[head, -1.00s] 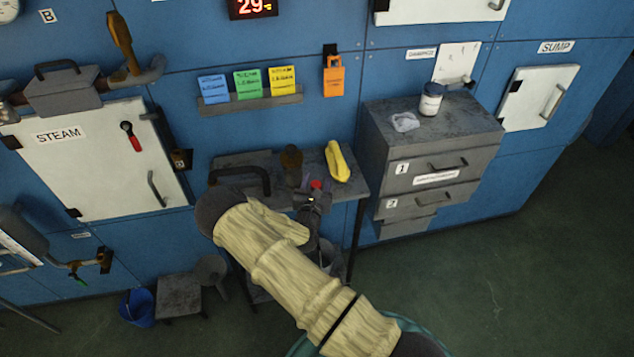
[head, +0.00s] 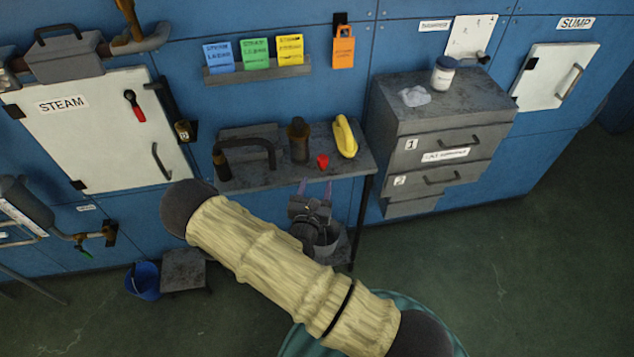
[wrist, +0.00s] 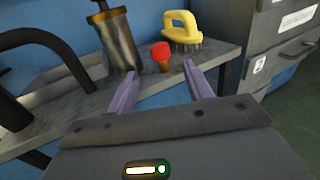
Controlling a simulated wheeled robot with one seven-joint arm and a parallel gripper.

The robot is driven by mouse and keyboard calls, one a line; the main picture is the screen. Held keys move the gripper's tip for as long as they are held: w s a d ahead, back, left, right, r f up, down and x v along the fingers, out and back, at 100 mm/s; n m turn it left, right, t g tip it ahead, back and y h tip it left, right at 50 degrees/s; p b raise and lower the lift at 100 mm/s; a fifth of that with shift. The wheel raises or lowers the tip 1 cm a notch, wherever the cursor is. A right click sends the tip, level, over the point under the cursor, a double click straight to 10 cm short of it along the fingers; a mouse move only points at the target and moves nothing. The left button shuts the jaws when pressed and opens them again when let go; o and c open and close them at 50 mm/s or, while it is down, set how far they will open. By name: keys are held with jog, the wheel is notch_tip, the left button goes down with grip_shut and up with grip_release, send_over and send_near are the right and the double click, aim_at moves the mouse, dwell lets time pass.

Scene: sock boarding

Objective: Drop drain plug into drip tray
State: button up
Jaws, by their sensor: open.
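A small red-capped piece with a brown stem, which looks like the drain plug (head: 322,161), stands on the grey bench near its front edge. It also shows in the wrist view (wrist: 161,56), beyond the gap between my fingertips. My gripper (head: 314,186) is open and empty, just in front of the bench edge and apart from the plug. In the wrist view my gripper (wrist: 161,70) shows two purple fingers spread apart. I cannot tell for certain which thing is the drip tray. A grey bucket-like container (head: 332,240) under the bench is partly hidden by my gripper.
A drawer cabinet (head: 440,135) stands to the right. A blue bucket (head: 143,281) and a low stool (head: 184,270) stand lower left.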

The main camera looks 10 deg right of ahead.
dwell(0.4)
jog(key=s+d+r+m+g+h, duration=0.6)
jog(key=d+m+g+h, duration=0.2)
jog(key=d+m, duration=0.2)
jog(key=s+d+r+m+g+y, duration=0.2)
jog(key=s+d+m+g+y, duration=0.15)
jog(key=s+m+g, duration=0.6)
jog(key=s+a+r+m+g+y, duration=0.1)
jog(key=s+a+r+m+y, duration=0.1)
jog(key=s+a+m+y, duration=0.4)
jog(key=w+a+r+m+t+y, duration=0.3)
jog(key=r+m+t+y, duration=0.1)
jog(key=r+m+y, duration=0.1)
jog(key=shift+a+r+m, duration=0.25)
jog(key=shift+r+m, duration=0.3)
jog(key=shift+r, duration=0.35)
